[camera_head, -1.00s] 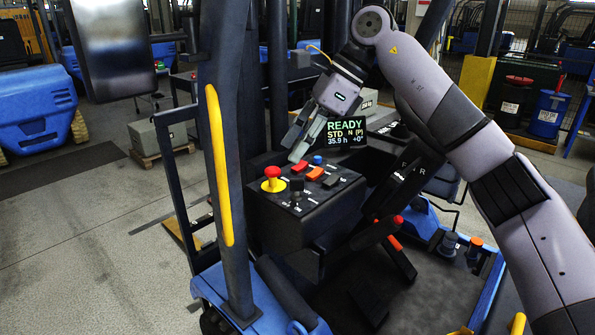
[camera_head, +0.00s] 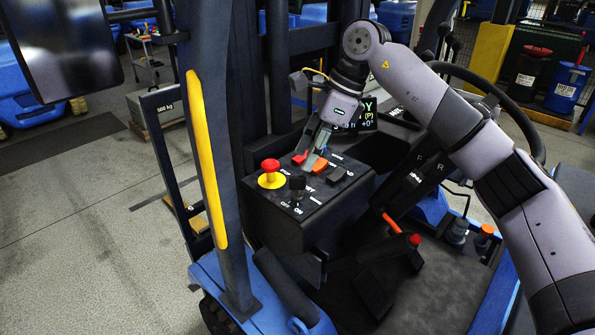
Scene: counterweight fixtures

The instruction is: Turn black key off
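The black key (camera_head: 297,185) stands up from the top of a dark control box (camera_head: 325,218), with OFF and ON lettering on the panel in front of it. My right gripper (camera_head: 311,155) points down over the back part of the panel, beyond the key and apart from it. Its fingers overlap the red and orange switches in the picture, and I cannot tell whether they touch them. The finger gap is not clear. My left gripper is not in view.
A red mushroom button on a yellow base (camera_head: 271,179) is just left of the key. An orange switch (camera_head: 320,167) and a dark rocker (camera_head: 337,174) are behind it. A dark post with a yellow handle (camera_head: 207,160) stands at the left. A steering wheel (camera_head: 515,115) is at the right.

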